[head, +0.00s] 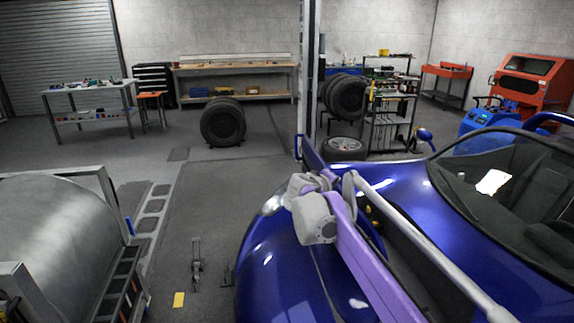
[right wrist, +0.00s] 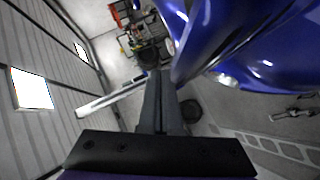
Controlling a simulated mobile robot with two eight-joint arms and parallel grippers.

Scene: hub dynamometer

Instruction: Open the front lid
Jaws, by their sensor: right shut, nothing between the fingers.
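The blue car (head: 278,258) fills the right of the head view. Its front lid (head: 312,155) shows nearly edge-on as a narrow blue panel standing up beyond my right wrist. A dark opening with yellow bits shows beside my arm, so the lid looks raised; how far I cannot tell. In the right wrist view the lid (right wrist: 203,38) is a dark blue panel whose lower end lies close to my fingertips. My right gripper (right wrist: 160,78) is shut and empty; whether it touches the lid is unclear. My arm hides its fingers in the head view. My left gripper is out of view.
Tyres (head: 222,122), a shelf cart (head: 392,120) and workbenches (head: 235,70) stand farther back. The car's windscreen and seats are at the right.

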